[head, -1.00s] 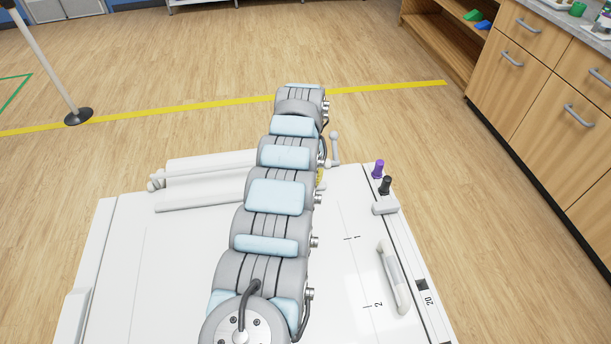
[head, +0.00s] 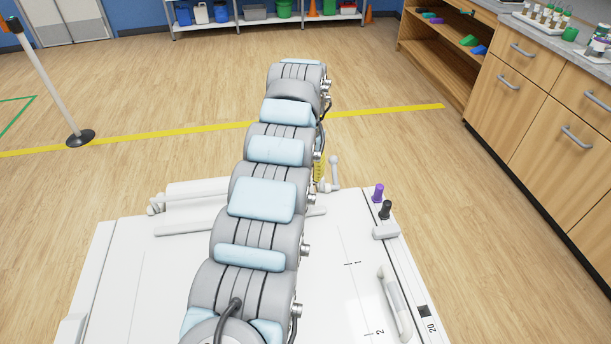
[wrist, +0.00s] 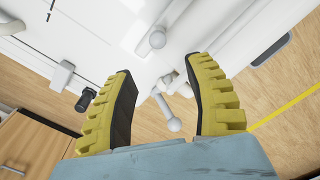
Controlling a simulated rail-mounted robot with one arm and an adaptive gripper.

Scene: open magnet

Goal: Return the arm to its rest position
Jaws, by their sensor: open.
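My arm stretches out over a white table (head: 130,260) in the head view. My gripper shows in the wrist view (wrist: 160,68), with two ridged yellow fingers spread apart and nothing held between them. In the head view, only a small yellow part of it shows beside the arm, and the rest is hidden behind the arm. In the wrist view a light lever with a ball end (wrist: 174,124) appears between the fingers, at the table's end. I cannot tell how far the fingers are above it.
A purple knob (head: 378,193) and a black knob (head: 385,209) stand at the table's right edge, near a white handle (head: 396,305). Wooden cabinets (head: 535,100) are at right. A post (head: 48,85) stands at left. Open floor lies beyond the table.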

